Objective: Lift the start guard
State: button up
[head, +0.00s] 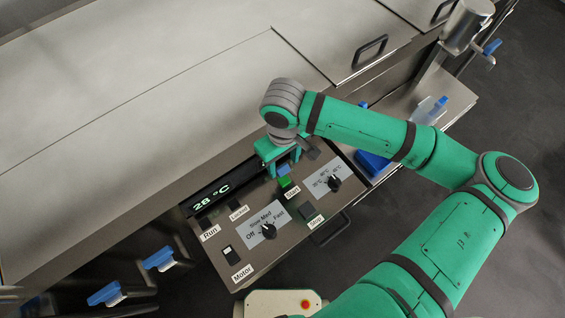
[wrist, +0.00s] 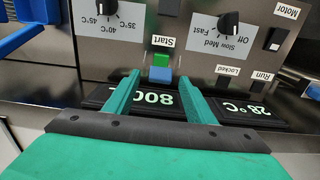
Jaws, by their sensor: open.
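The start control, labelled "Start", shows a green block (head: 284,183) with a blue piece (head: 284,170) beside it on the panel. In the wrist view the green block (wrist: 160,59) and the blue piece (wrist: 160,74) adjoin, and the blue piece lies nearer my gripper. Which part is the guard and which the button I cannot tell for certain. My gripper (wrist: 158,80) is open and empty, with its two green fingertips to either side of the blue piece. In the head view my gripper (head: 281,160) is over the panel at the blue piece. Whether the fingers touch it I cannot tell.
The control panel (head: 275,250) carries a speed knob (head: 268,231), a temperature knob (head: 334,183), a Stop button (head: 304,213) and a Motor switch (head: 230,255). A display (head: 218,190) reads 28 °C. A large metal lid (head: 130,110) lies behind. Blue handles (head: 160,258) stick out at lower left.

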jog(key=shift+a+f, duration=0.1)
jog(key=shift+f, duration=0.7)
jog(key=shift+w, duration=0.1)
jog(key=shift+c, duration=0.3)
jog(key=c, duration=1)
jog(key=w, duration=0.1)
jog(key=w+a, duration=0.2)
jog(key=shift+r, duration=0.25)
jog(key=o, duration=1.1)
jog(key=shift+c, duration=0.2)
jog(key=shift+s, duration=0.1)
